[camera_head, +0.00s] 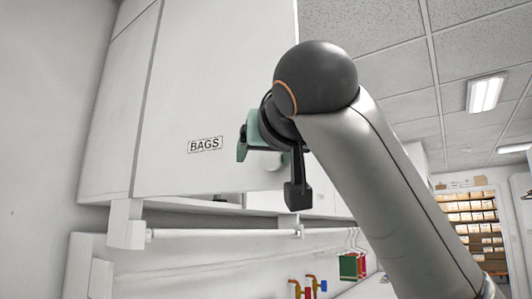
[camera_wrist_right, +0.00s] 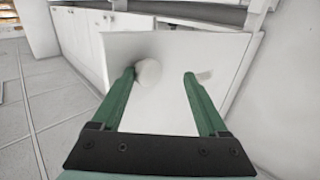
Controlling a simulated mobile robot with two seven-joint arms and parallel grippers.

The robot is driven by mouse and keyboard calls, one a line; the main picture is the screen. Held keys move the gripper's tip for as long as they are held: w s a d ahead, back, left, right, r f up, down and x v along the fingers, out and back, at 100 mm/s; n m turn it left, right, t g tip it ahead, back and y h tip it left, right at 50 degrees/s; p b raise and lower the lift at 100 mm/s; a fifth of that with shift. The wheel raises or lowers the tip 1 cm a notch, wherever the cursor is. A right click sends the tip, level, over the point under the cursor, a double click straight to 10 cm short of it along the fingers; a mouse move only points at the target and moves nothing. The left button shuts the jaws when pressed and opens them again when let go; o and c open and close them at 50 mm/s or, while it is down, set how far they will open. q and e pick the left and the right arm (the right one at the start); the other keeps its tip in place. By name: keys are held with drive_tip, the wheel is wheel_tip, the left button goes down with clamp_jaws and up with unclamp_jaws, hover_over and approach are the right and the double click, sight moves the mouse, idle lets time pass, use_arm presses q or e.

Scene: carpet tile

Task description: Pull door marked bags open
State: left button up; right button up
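The white cabinet door (camera_head: 225,80) carries a BAGS label (camera_head: 205,145) and stands swung out from its cabinet, with a gap under and behind its lower edge. Its round white knob (camera_head: 265,160) is near the lower right corner. My right gripper (camera_head: 248,150) is at the knob, partly hiding it. In the right wrist view the green fingers (camera_wrist_right: 160,75) are apart, with the knob (camera_wrist_right: 149,72) between them, close to the left finger. I cannot tell whether that finger touches it. The door panel (camera_wrist_right: 165,110) shows behind. My left gripper is not in view.
A rail (camera_head: 220,233) runs below the cabinets, with red and green items (camera_head: 350,265) hanging on the right. Coloured taps (camera_head: 308,285) are on the wall below. A stocked shelf (camera_head: 475,220) stands far right. The tiled floor (camera_wrist_right: 40,130) looks clear.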

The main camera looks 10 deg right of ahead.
drive_tip(key=shift+s+a+f, duration=0.1)
drive_tip(key=shift+s+f, duration=0.05)
drive_tip(key=shift+s, duration=0.25)
drive_tip(key=s+b, duration=0.3)
drive_tip(key=s, duration=0.8)
drive_tip(key=shift+s+d+r+b, duration=0.2)
drive_tip(key=shift+s+d+b, duration=0.15)
drive_tip(key=shift+d, duration=0.05)
